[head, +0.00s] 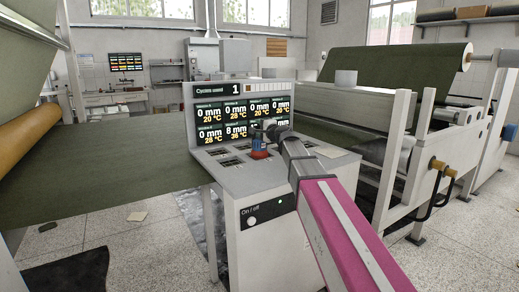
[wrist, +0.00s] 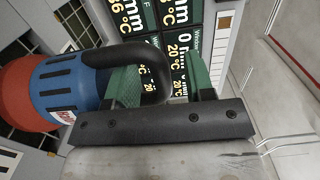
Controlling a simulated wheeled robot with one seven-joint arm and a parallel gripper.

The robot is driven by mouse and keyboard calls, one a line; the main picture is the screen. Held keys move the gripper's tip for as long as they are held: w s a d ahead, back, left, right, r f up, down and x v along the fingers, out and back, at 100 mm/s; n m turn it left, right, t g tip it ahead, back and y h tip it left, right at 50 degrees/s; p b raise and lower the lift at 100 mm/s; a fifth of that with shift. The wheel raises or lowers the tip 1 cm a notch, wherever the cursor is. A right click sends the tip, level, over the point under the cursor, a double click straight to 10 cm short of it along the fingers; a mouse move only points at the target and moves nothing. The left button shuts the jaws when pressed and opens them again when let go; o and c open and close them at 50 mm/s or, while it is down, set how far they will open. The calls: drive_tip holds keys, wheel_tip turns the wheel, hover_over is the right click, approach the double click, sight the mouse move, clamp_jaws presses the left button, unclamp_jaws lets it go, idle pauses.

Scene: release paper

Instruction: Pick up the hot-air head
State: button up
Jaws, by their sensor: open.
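The hot-air head (head: 259,146) is a blue tool with a red-orange base, standing upright on the sloped top of the grey control console (head: 270,214). In the wrist view the hot-air head (wrist: 66,86) lies at the left, its red end cut by the frame edge. Its black curved handle (wrist: 150,58) reaches between the two green fingers of my gripper (wrist: 164,85). The fingers are apart, one on each side of the handle. Whether either touches it I cannot tell. In the head view my gripper (head: 272,130) is small and partly hidden at the tool's upper right.
The console's display panel (head: 242,114) stands close behind the tool. A green fabric web (head: 110,160) runs to the left. A roller machine (head: 400,135) stands to the right. Open floor (head: 130,235) shows at the front left.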

drive_tip(key=shift+w+a, duration=0.1)
drive_tip(key=shift+w, duration=0.05)
drive_tip(key=shift+c, duration=0.3)
clamp_jaws()
drive_tip(key=shift+r, duration=0.1)
idle(1.0)
